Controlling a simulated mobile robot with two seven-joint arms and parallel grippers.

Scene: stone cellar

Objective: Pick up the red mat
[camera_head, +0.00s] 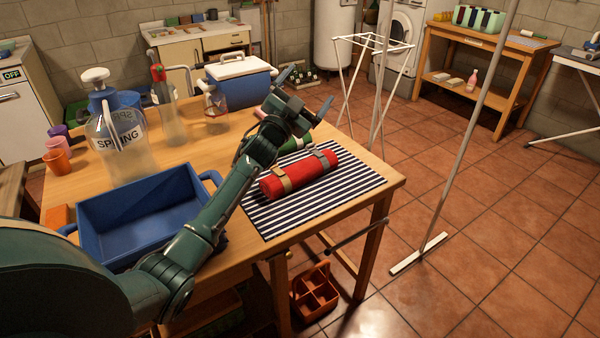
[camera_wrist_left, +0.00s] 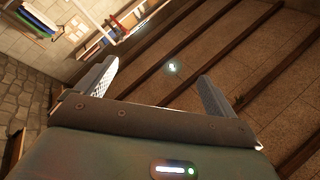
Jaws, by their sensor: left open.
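The red mat (camera_head: 305,171) is a rolled cylinder with two tan-grey straps. It lies on a navy-and-white striped cloth (camera_head: 272,217) at the right end of the wooden table. My left gripper (camera_head: 304,91) is raised above and behind the mat, with its fingers spread and nothing between them. In the left wrist view the two open fingers (camera_wrist_left: 160,82) point at the ceiling and upper wall, and the mat is not seen there. My right gripper is not in view.
A blue tray (camera_head: 183,184) stands left of my arm. A blue cooler with a white lid (camera_head: 240,81), a large "SPRING" jug (camera_head: 122,150) and a green bottle (camera_head: 291,145) are on the table. A pole (camera_head: 468,130) stands on the floor to the right.

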